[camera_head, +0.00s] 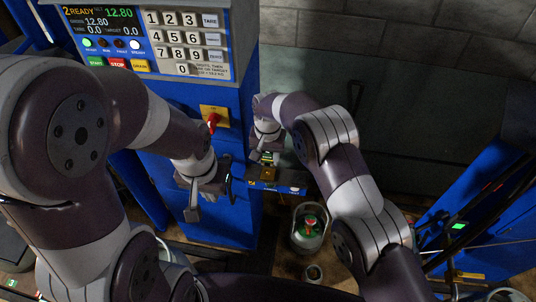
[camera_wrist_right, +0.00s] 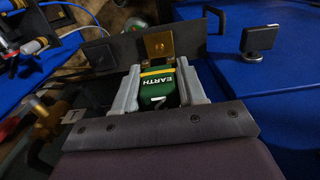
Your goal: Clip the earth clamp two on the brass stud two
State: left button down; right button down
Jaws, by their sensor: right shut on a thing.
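In the right wrist view, the green earth clamp (camera_wrist_right: 157,88), with a yellow stripe, "EARTH" and a 2, sits between the two grey fingers of my right gripper (camera_wrist_right: 156,92). The gripper is shut on it. A brass piece (camera_wrist_right: 159,46), seemingly the stud, is on a dark plate right beyond the clamp. I cannot tell whether they touch. In the head view, my right gripper (camera_head: 264,156) is just above the brass piece (camera_head: 268,173) beside the blue scale cabinet. My left gripper (camera_head: 203,194) hangs in front of the cabinet, apart from the clamp; its opening is unclear.
The blue cabinet (camera_head: 230,110) carries a keypad (camera_head: 184,42) and a red knob on a yellow plate (camera_head: 213,122). A gas cylinder (camera_head: 309,228) stands on the floor below. Another blue cabinet (camera_head: 490,225) is at the right.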

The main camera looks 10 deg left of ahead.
aim_at(268, 171)
jog(key=shift+f+b, duration=1.05)
jog(key=shift+f, duration=1.25)
jog(key=shift+b, duration=0.6)
dwell(0.4)
jog(key=shift+f+b, duration=0.55)
jog(key=shift+f, duration=0.1)
jog(key=c, duration=0.6)
grip_release()
jog(key=shift+o, duration=0.2)
